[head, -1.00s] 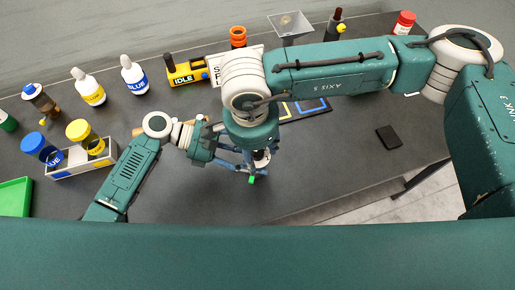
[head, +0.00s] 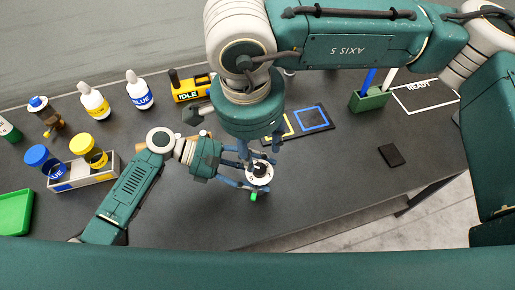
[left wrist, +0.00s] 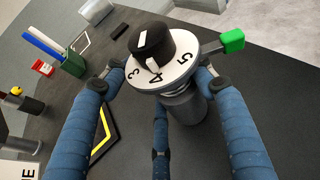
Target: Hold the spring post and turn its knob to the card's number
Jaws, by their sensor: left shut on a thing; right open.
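The spring post (left wrist: 183,104) stands upright with a white dial (left wrist: 177,72) on top, which also shows in the head view (head: 262,181). Its black knob (left wrist: 163,41) has a white mark facing the 4; 3, 4 and 5 are readable, the other numbers are hidden. A green tab (left wrist: 231,40) sticks out at the dial's side. My left gripper (head: 246,184) is shut on the post below the dial, its blue fingers around it in the left wrist view. My right gripper (head: 258,152) is open just above the knob, its fingers partly hidden by its wrist. I cannot make out a number card.
Behind stand a yellow IDLE device (head: 188,92), white bottles (head: 139,92) and a mat with yellow and blue squares (head: 318,128). A bin with blue and yellow capped jars (head: 113,166) is at left. A green pen holder (head: 370,100) and dark block (head: 390,155) are at right.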

